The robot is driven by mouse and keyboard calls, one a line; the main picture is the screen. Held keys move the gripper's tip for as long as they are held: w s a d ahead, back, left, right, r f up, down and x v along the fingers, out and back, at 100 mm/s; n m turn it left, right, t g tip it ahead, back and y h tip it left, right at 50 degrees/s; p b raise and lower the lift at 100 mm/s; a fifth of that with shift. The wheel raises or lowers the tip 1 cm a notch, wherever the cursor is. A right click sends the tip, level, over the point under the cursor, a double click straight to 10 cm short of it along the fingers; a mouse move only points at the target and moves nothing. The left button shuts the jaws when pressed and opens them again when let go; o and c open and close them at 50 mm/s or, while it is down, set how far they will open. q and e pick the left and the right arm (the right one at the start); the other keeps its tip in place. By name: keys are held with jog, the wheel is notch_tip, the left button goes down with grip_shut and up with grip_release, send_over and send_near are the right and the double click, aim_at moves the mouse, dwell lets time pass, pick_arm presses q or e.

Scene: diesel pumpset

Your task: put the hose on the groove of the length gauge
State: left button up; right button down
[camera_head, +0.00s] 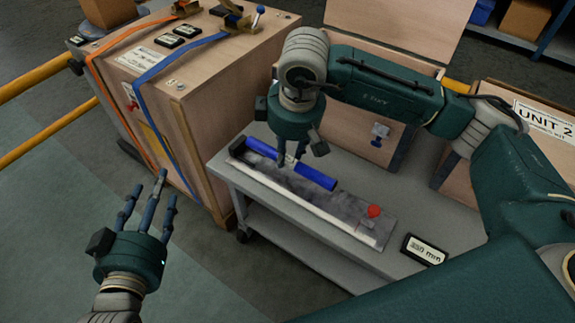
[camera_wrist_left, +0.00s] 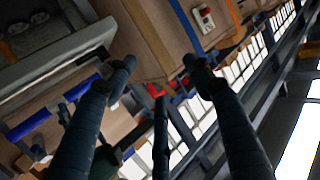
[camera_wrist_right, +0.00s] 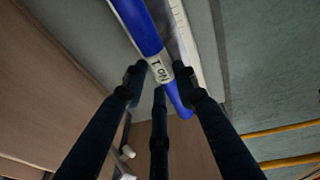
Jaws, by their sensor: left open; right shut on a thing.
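The blue hose (camera_head: 318,178) lies lengthwise along the length gauge (camera_head: 345,212), near its back edge, on the grey cart. My right gripper (camera_head: 290,158) reaches down from above and is shut on the hose around its white label. In the right wrist view the fingers (camera_wrist_right: 160,80) close around that label on the hose (camera_wrist_right: 135,22). I cannot tell whether the hose touches the groove, since the gripper and hose hide it. The gauge has a white scale strip and a red knob (camera_head: 374,210). My left gripper (camera_head: 150,190) is open and empty, left of the cart.
The grey cart (camera_head: 400,228) carries the gauge and a black length display (camera_head: 424,250) at its front right. A wooden crate (camera_head: 150,85) with orange and blue straps stands close at the left. Yellow rails (camera_head: 45,75) run at the far left. Floor around my left gripper is clear.

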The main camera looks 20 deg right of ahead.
aim_at(288, 159)
jog(key=x, duration=0.2)
jog(key=s+b+x, duration=0.1)
jog(key=x, duration=0.1)
jog(key=shift+f, duration=0.2)
pick_arm(q)
jog(key=r+t, duration=0.1)
jog(key=r, duration=0.3)
jog(key=d+r+t, duration=0.1)
jog(key=shift+w+r+t+h, duration=0.3)
jog(key=shift+w+r+h, duration=0.05)
jog(key=shift+r+h, duration=0.05)
pick_arm(e)
jog(key=shift+f, duration=0.15)
pick_arm(q)
jog(key=shift+r, duration=0.1)
pick_arm(e)
jog(key=c, duration=1.4)
grip_release()
jog(key=shift+o, duration=0.2)
